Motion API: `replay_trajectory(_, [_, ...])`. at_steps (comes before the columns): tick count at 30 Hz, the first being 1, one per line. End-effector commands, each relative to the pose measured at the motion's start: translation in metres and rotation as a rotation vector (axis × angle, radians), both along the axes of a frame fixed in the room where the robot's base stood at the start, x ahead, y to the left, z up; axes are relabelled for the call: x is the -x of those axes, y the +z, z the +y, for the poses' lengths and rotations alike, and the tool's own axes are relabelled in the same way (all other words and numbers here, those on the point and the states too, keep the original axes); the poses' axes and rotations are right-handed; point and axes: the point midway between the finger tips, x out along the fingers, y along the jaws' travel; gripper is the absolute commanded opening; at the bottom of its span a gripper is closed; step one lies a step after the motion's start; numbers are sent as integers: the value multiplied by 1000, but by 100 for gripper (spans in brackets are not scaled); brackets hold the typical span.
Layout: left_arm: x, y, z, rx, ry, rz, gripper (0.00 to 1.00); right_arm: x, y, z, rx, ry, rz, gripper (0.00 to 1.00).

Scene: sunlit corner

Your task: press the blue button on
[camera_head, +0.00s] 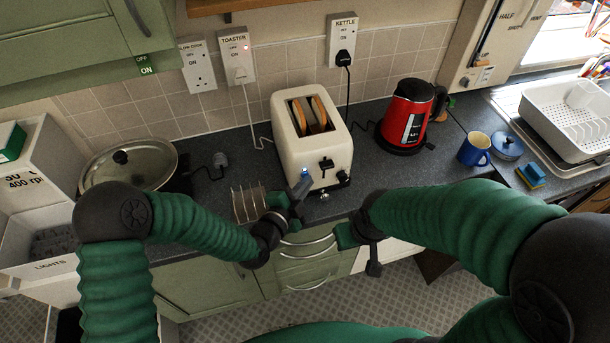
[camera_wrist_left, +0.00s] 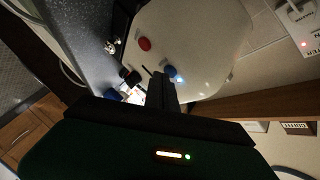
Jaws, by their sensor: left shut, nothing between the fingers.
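The cream toaster (camera_head: 335,150) stands on the counter with two slices of bread (camera_head: 310,114) in its slots. Its blue button (camera_wrist_left: 170,71) shows in the left wrist view, with a small bright bluish glow beside it. A red button (camera_wrist_left: 144,43) is on the same face. My left gripper (camera_head: 301,187) is shut and empty at the toaster's lower front left corner. In the left wrist view its fingers (camera_wrist_left: 164,88) end close to the blue button; I cannot tell whether they touch it. My right gripper (camera_head: 361,236) is in front of the counter edge, away from the toaster.
A wire toast rack (camera_head: 250,203) stands left of the toaster, near my left arm. A red kettle (camera_head: 408,116) stands to its right, with a blue mug (camera_head: 474,149) beyond. A lidded pan (camera_head: 130,166) is at the left. Wall sockets are behind.

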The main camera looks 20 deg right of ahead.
Motion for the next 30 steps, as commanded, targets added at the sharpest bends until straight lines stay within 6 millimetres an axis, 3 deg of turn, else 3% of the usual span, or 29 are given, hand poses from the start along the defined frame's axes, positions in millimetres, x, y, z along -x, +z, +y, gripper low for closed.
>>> replay_trajectory(14, [12,0,0,0,0,0,0,0,-3,0,0,0,0,0])
replay_trajectory(30, [69,0,-2,0,-1,0,0,0,-11,0,0,0,0,0])
